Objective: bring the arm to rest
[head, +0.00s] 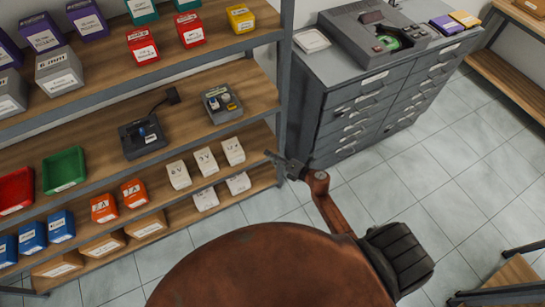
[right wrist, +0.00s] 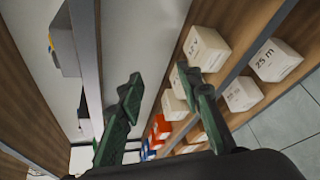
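My right arm reaches up from the bottom of the head view, and its right gripper (head: 274,160) is beside the right end of the lower shelf, near the white boxes (head: 206,161). In the right wrist view the two green fingers of this gripper (right wrist: 160,80) stand well apart with nothing between them. White labelled boxes (right wrist: 203,47) show beyond and to the right of the fingers there. I cannot tell how far the fingertips are from the shelf. My left gripper is not in view.
A shelf unit (head: 235,89) holds colored boxes, trays and small devices; its upright post (head: 283,60) is close to my gripper. A grey drawer cabinet (head: 345,122) carries a grey hi-fi device (head: 372,36) with a green disc.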

